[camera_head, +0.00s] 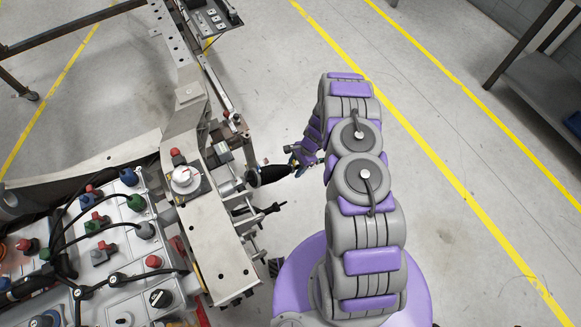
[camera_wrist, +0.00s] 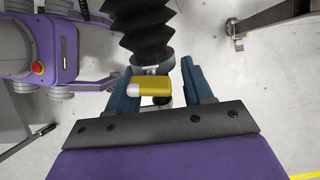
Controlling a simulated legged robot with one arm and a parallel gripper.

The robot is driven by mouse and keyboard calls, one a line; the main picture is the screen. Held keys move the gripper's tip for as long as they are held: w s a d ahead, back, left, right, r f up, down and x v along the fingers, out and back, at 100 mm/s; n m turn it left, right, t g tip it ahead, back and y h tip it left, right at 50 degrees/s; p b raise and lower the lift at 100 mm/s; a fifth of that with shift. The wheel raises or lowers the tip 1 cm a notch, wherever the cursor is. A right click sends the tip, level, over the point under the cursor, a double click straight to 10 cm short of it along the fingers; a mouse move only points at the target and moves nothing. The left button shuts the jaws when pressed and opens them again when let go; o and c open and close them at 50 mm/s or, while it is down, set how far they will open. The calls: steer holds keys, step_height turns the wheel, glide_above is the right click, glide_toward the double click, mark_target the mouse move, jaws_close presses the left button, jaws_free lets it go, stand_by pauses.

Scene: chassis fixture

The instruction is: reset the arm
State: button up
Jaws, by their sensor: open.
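My gripper (camera_head: 303,158) is beside the right side of the chassis fixture (camera_head: 220,240), low and left of my arm's joints. In the wrist view, its two blue fingers are spread apart (camera_wrist: 160,75). A yellow-and-white end piece (camera_wrist: 154,87) shows between them, at the end of a black ribbed boot (camera_wrist: 145,32). I cannot tell whether the fingers touch it. In the head view, the black boot (camera_head: 270,174) sticks out from the fixture toward my gripper. My arm is bent, and part of the gripper is hard to make out there.
A grey control panel (camera_head: 130,245) with knobs, cables and coloured plugs is at lower left. Another black handle (camera_head: 266,211) juts from the fixture below the boot. A dark metal table (camera_head: 545,75) is at upper right. The floor right of my arm is clear, with yellow lines.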

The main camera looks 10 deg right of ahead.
steer(key=shift+d, duration=0.15)
steer(key=shift+p+v, duration=0.7)
steer(key=shift+v, duration=0.8)
steer(key=shift+p+v, duration=1.15)
steer(key=shift+v, duration=1.35)
